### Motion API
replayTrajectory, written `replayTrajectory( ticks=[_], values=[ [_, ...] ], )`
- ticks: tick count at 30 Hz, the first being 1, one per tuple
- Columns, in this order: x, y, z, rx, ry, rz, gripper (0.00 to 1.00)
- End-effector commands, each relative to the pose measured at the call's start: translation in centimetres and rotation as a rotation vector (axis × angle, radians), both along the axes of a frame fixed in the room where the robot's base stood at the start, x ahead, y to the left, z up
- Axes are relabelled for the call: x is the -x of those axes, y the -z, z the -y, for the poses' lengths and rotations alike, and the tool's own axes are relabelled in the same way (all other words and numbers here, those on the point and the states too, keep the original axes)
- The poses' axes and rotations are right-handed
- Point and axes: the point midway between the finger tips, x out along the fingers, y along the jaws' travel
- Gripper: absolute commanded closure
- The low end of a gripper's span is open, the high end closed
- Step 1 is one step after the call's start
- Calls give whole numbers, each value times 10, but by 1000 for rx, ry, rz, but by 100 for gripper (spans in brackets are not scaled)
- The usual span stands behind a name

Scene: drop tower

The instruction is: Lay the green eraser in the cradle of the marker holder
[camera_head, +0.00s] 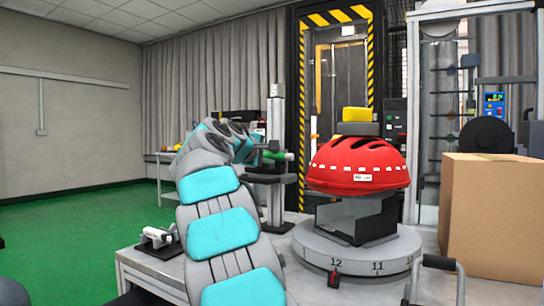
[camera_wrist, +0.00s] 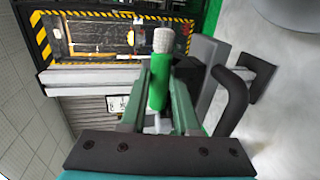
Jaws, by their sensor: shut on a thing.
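The green eraser (camera_wrist: 159,92), a green rod with a pale rough end, sits between the fingers of my gripper (camera_wrist: 160,100) in the wrist view. My gripper is shut on it. In the head view the eraser (camera_head: 281,156) shows as a small green piece at my gripper (camera_head: 268,153), in front of a grey upright stand (camera_head: 275,110) with black blocks. I cannot tell whether it touches the stand. The marker holder and its cradle cannot be made out surely; the stand's black parts (camera_wrist: 188,74) lie close behind the eraser in the wrist view.
A red helmet (camera_head: 358,165) with a yellow block (camera_head: 357,114) above it stands on a numbered round turntable (camera_head: 345,255). A cardboard box (camera_head: 495,215) is at the right. A small white fixture (camera_head: 155,238) lies on the table's left end. A black curved handle (camera_wrist: 232,100) is near my gripper.

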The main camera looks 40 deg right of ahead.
Motion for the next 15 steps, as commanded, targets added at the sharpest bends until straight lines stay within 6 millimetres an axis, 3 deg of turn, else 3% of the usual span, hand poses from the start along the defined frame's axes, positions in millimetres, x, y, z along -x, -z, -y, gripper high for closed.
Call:
replayTrajectory(
  ticks=[8, 9, 15],
  values=[
    [1, 1, 0, 0, 0, 1, 100],
    [1, 1, 0, 0, 0, 1, 68],
    [1, 1, 0, 0, 0, 1, 46]
  ],
)
